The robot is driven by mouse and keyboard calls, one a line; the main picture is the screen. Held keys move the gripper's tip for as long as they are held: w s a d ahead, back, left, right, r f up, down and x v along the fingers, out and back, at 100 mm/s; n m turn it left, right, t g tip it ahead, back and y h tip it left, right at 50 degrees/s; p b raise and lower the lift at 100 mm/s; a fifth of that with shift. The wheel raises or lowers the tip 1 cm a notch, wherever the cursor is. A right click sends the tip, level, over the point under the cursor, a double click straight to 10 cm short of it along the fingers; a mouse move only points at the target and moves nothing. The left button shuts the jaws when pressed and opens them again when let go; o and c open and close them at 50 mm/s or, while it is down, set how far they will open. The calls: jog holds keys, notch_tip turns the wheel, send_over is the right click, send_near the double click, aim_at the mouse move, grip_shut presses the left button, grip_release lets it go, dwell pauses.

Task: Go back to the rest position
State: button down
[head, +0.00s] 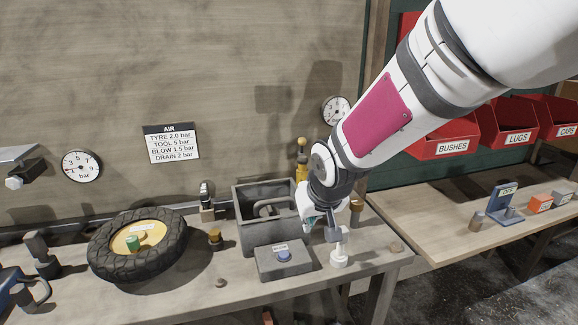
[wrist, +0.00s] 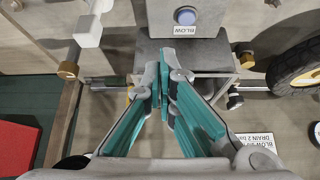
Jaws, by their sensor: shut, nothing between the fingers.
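My gripper (head: 310,222) hangs above the workbench, just right of the grey open tool box; in the head view my wrist hides most of it. In the wrist view my gripper (wrist: 163,85) has its two teal fingers closed together at the tips, with nothing between them. Past the fingertips in that view are the grey tool box (wrist: 205,58) and the small grey box with a blue button (wrist: 186,16), labelled BLOW. I cannot tell the exact height of the fingertips over the bench.
A tyre (head: 100,262) lies left on the bench. The grey tool box (head: 250,240) and button box (head: 283,262) stand mid-bench. A white fitting (head: 339,258) stands close by the gripper. Red bins (head: 450,140) hang right, above a second bench (head: 430,215). The wall carries gauges.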

jog(key=s+d+r+m+h+p, duration=0.1)
jog(key=s+d+r+p, duration=0.1)
jog(key=s+d+r, duration=0.5)
jog(key=s+d+r+m+p, duration=0.1)
jog(key=s+d+r, duration=0.35)
jog(key=s, duration=0.55)
jog(key=s+d+r+g+p, duration=0.1)
jog(key=s, duration=0.6)
jog(key=s+d+r+g+p, duration=0.1)
jog(key=s+d+r, duration=0.1)
jog(key=s, duration=0.6)
jog(key=shift+m, duration=0.4)
jog(key=shift+s+a, duration=0.1)
